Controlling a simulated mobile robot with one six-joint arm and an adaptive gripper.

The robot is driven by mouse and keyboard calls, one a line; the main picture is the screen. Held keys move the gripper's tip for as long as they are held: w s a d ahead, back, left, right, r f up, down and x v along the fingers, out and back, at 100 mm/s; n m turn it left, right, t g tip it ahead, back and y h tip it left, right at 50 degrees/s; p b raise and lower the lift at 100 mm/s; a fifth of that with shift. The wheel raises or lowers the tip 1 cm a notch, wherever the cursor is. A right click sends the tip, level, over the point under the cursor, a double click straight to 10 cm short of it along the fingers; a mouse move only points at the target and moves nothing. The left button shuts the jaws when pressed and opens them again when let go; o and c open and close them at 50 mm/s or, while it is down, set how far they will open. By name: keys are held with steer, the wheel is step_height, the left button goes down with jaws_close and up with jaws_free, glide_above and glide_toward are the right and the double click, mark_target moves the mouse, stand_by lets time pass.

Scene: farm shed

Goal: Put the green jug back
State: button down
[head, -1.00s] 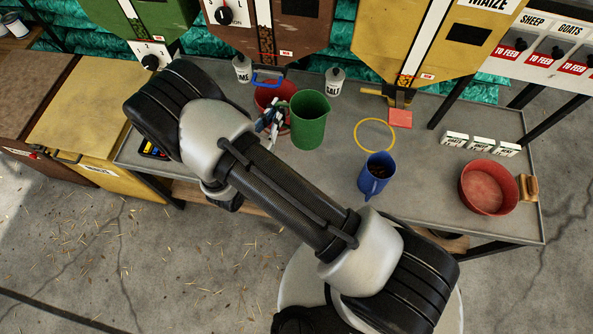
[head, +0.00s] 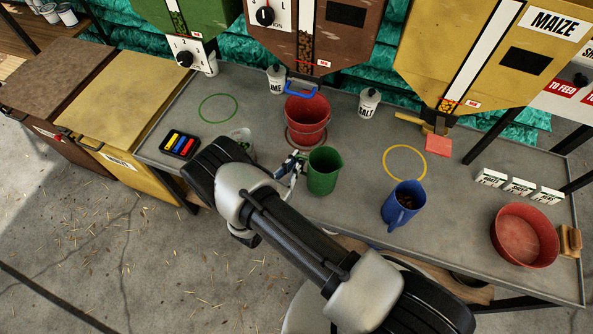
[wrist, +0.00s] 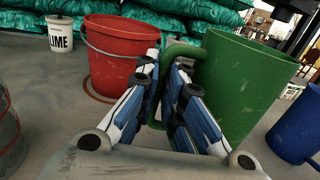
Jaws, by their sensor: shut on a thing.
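The green jug (head: 323,172) is upright and looks empty in the head view, over the front middle of the grey table. My gripper (head: 291,165) is at its left side. In the wrist view my gripper (wrist: 166,100) is shut on the handle of the green jug (wrist: 240,85). I cannot tell whether the jug's base touches the table. A green ring (head: 218,108) is marked on the table at the back left, with nothing standing in it.
A red bucket (head: 306,118) stands just behind the jug. A blue jug (head: 403,206) with dark contents is to the right, near a yellow ring (head: 404,162). A clear container (head: 243,140) and a tray of coloured blocks (head: 180,144) are left.

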steer(key=shift+f+b, duration=0.8)
steer(key=shift+f, duration=1.4)
steer(key=c, duration=1.7)
jaws_free()
